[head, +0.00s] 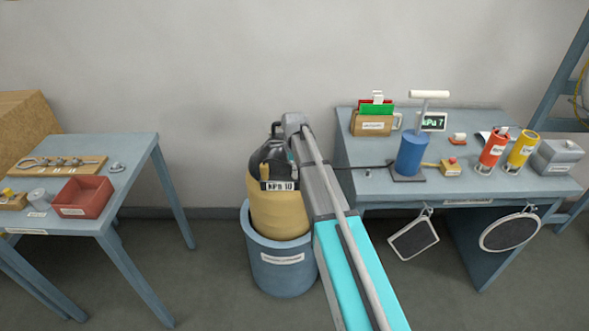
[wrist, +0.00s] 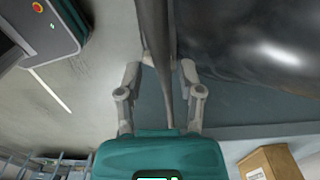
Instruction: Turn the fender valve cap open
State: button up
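A tall vessel with a glossy black top (head: 270,158) and a tan body (head: 275,212) stands upright in a blue round holder (head: 283,272). It bears a label reading like "NPB 10". Small fittings sit near its top, partly behind my arm; I cannot make out the valve cap among them. In the wrist view, a glossy black surface (wrist: 265,45) fills the upper right. My gripper (wrist: 160,72) is open, its two fingers apart beside that surface. A dark upright strip shows between the fingers; I cannot tell whether they touch it.
The left table (head: 130,148) carries a red tray (head: 82,196) and a wooden board with rings (head: 60,163). The right table (head: 375,188) holds a blue pump (head: 412,154), a red canister (head: 493,153) and a yellow canister (head: 521,153). Open floor lies between the left table and the holder.

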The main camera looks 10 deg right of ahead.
jog(key=shift+r+p, duration=5.95)
jog(key=shift+r, duration=0.3)
jog(key=s+f+n+b, duration=0.4)
jog(key=s+n, duration=0.6)
jog(key=s, duration=0.3)
jog(key=s+a+f+n+b, duration=0.1)
jog(key=s+f+n+b, duration=0.4)
jog(key=s+n, duration=0.5)
jog(key=shift+s+f, duration=0.2)
jog(key=shift+s, duration=1.5)
jog(key=shift+w, duration=0.1)
jog(key=w+r+m+p, duration=0.4)
jog(key=w, duration=0.9)
jog(key=w+d+r+m+p, duration=0.1)
jog(key=w+r+m+p, duration=0.2)
jog(key=w, duration=1)
notch_tip(320, 180, up, 2)
jog(key=shift+r+m+p, duration=0.1)
jog(key=shift+m+p, duration=0.3)
jog(key=shift+p, duration=0.45)
jog(key=shift+w, duration=0.1)
notch_tip(320, 180, down, 14)
jog(key=b, duration=1.3)
jog(key=shift+b, duration=0.4)
